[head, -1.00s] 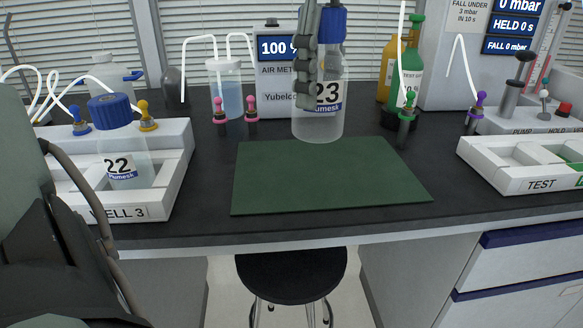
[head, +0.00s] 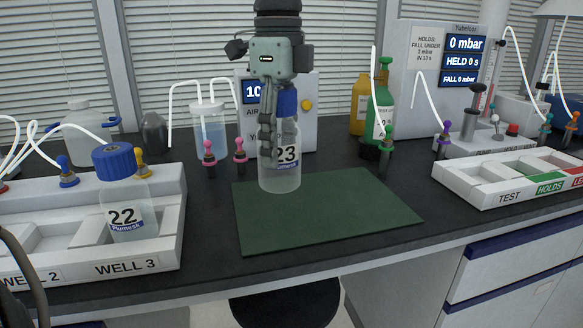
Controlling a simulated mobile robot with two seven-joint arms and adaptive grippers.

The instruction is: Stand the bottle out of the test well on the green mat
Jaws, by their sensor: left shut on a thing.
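A clear bottle labelled 23 (head: 284,178) with a blue cap stands upright in the head view. My left gripper (head: 272,135) comes down from above and is shut on it, its fingers covering part of the cap and upper body. The bottle's base overlaps the back left part of the green mat (head: 335,215); I cannot tell whether it touches the mat or hangs just above. The test tray (head: 480,200) on the right has an empty well behind the TEST label. My right gripper is out of view.
Bottle 22 (head: 128,215) sits in WELL 3 of the white rack (head: 165,245) on the left. Behind the mat stand the air meter (head: 308,130), a tubed jar (head: 210,135), and green (head: 382,95) and yellow (head: 358,100) bottles. Most of the mat is clear.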

